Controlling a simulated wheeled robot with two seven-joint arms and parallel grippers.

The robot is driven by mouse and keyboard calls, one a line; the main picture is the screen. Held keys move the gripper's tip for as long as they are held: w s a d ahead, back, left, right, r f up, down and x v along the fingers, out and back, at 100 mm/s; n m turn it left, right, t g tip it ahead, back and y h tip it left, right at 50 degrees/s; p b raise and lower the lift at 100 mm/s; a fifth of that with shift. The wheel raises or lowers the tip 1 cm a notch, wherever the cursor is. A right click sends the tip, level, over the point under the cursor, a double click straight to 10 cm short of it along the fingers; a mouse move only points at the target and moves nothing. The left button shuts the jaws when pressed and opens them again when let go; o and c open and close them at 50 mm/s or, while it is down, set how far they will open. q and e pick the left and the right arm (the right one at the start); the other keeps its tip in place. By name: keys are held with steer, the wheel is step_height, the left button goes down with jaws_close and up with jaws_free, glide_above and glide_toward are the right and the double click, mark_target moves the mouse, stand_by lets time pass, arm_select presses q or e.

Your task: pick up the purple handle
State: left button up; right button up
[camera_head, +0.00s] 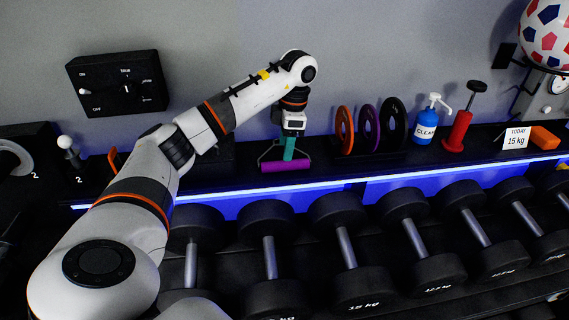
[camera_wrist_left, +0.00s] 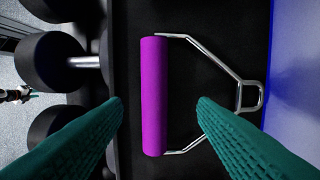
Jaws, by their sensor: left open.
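The purple handle (camera_head: 286,165) lies on the black shelf in the head view, a purple cylinder with a metal wire frame. In the left wrist view the purple handle (camera_wrist_left: 153,95) stands vertically in the picture, with its metal frame reaching right to a small loop. My left gripper (camera_head: 289,154) has teal fingers and points down at the handle. In the left wrist view the left gripper (camera_wrist_left: 158,105) is open, one finger on each side of the purple cylinder, with clear gaps to both. Whether the fingertips are down at its height is hard to tell. My right gripper is not visible.
The shelf (camera_head: 330,171) also holds orange, purple and black discs (camera_head: 368,128), a blue CLEAN bottle (camera_head: 427,122), a red pump-like object (camera_head: 459,130) and an orange block (camera_head: 543,138). Several dumbbells (camera_head: 347,245) stand on a rack below and in front. A wall is close behind.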

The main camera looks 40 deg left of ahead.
mark_target(302, 164)
arm_select(q)
steer(key=f, duration=0.1)
steer(key=f+p, duration=0.2)
steer(key=f, duration=0.1)
steer(key=shift+s+d+f, duration=0.1)
steer(key=shift+s+d, duration=0.05)
steer(key=shift+s, duration=0.15)
steer(key=shift+f, duration=0.4)
steer(key=shift+c, duration=0.2)
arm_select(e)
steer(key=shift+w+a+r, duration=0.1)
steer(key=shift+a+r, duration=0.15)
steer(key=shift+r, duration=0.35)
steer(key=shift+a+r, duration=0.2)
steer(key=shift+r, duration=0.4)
arm_select(q)
steer(key=c, duration=0.3)
jaws_close()
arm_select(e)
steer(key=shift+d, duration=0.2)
